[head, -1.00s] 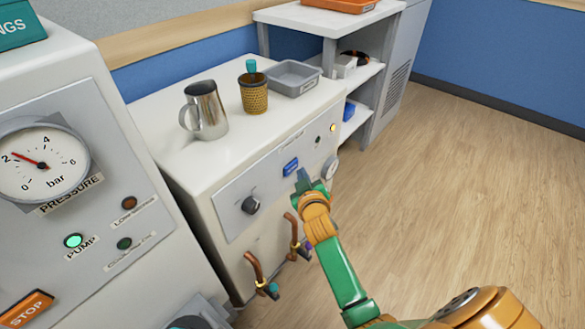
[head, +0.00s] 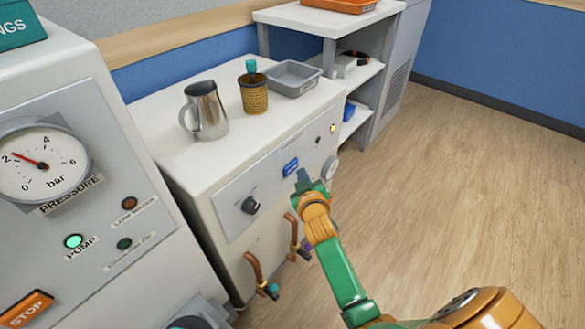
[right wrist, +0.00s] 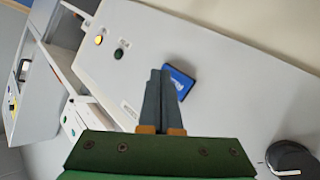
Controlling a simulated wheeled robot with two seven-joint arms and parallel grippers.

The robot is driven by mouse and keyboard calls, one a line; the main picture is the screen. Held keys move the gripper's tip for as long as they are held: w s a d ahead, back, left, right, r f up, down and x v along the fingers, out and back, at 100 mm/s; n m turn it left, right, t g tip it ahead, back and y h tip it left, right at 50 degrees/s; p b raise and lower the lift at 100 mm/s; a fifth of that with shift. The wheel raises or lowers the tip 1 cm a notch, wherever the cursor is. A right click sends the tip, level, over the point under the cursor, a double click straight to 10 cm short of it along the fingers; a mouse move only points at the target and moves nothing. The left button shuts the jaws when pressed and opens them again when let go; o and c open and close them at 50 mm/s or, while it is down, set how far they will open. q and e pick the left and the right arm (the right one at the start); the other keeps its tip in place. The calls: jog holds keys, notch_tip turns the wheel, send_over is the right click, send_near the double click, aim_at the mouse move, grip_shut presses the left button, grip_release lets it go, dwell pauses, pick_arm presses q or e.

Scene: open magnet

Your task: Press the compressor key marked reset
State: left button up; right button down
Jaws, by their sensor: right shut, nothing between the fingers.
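The compressor (head: 185,155) is a white cabinet with a grey front panel. A blue key (head: 290,167) sits on that panel; its lettering is too small to read. The blue key also shows in the right wrist view (right wrist: 181,80), just beyond and right of the fingertips and partly hidden by them. My right gripper (head: 303,174) is shut and empty, its fingers pointing at the panel close to the key. In the right wrist view its fingertips (right wrist: 160,72) overlap the key's left edge; I cannot tell whether they touch it. My left gripper is out of view.
A black knob (head: 250,205) is on the panel left of the key, with copper pipes (head: 255,272) below. A steel jug (head: 206,110), a mesh cup (head: 254,95) and a grey tray (head: 294,78) stand on top. The floor at right is clear.

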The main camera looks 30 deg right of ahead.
jog(key=shift+w, duration=0.1)
dwell(0.5)
jog(key=shift+w+a, duration=0.15)
jog(key=shift+w, duration=0.15)
jog(key=shift+w+a+b, duration=0.15)
jog(key=shift+w+b, duration=0.15)
jog(key=shift+w, duration=0.05)
dwell(0.6)
jog(key=shift+r, duration=0.1)
jog(key=shift+s+d+p, duration=0.3)
jog(key=shift+s+p, duration=0.4)
jog(key=shift+s, duration=0.05)
jog(key=shift+s, duration=0.1)
